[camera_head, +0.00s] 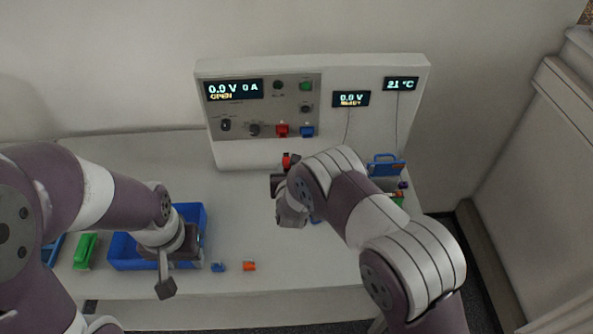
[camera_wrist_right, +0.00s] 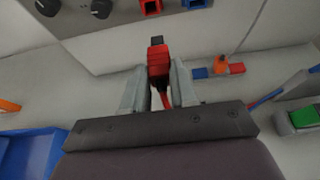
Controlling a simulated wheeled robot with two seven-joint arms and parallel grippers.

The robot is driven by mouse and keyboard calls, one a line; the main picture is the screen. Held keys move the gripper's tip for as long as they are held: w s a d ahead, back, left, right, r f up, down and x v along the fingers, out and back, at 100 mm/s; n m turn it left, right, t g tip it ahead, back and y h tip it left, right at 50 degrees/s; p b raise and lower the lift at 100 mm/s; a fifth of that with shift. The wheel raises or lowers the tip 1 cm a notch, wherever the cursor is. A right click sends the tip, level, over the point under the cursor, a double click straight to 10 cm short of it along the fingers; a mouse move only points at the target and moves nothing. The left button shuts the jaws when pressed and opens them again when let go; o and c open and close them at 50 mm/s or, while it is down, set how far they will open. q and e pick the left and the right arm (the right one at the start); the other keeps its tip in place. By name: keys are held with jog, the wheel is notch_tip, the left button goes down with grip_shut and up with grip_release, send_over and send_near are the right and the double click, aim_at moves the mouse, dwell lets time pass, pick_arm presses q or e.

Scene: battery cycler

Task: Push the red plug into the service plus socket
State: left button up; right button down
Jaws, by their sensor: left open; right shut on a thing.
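The red plug (camera_wrist_right: 158,64) is held between the fingers of my right gripper (camera_wrist_right: 160,85), with a dark tip pointing away from the gripper. In the head view the red plug (camera_head: 287,160) shows just beyond my right gripper (camera_head: 281,178), below the panel and apart from it. A red socket (camera_head: 282,130) and a blue socket (camera_head: 307,131) sit low on the cycler panel; the red socket (camera_wrist_right: 150,6) also shows at the top of the right wrist view. I cannot read which one is the service plus socket. My left gripper (camera_head: 166,287) is open and empty, by the blue tray's front edge.
A blue tray (camera_head: 203,222) stands under my left wrist, with a green object (camera_head: 85,251) to its left. Small blue (camera_head: 217,266) and orange (camera_head: 249,265) pieces lie near the front edge. An orange and red part (camera_wrist_right: 221,66) lies right of the plug.

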aim_at(284, 157)
jog(key=shift+w+a+r, duration=0.3)
jog(key=shift+w+a, duration=0.05)
jog(key=shift+w, duration=0.2)
jog(key=w+b, duration=0.1)
jog(key=w, duration=0.3)
jog(key=shift+w, duration=0.3)
jog(key=shift+w+b, duration=0.35)
jog(key=shift+w, duration=0.05)
jog(key=shift+b, duration=0.45)
jog(key=shift+b, duration=0.5)
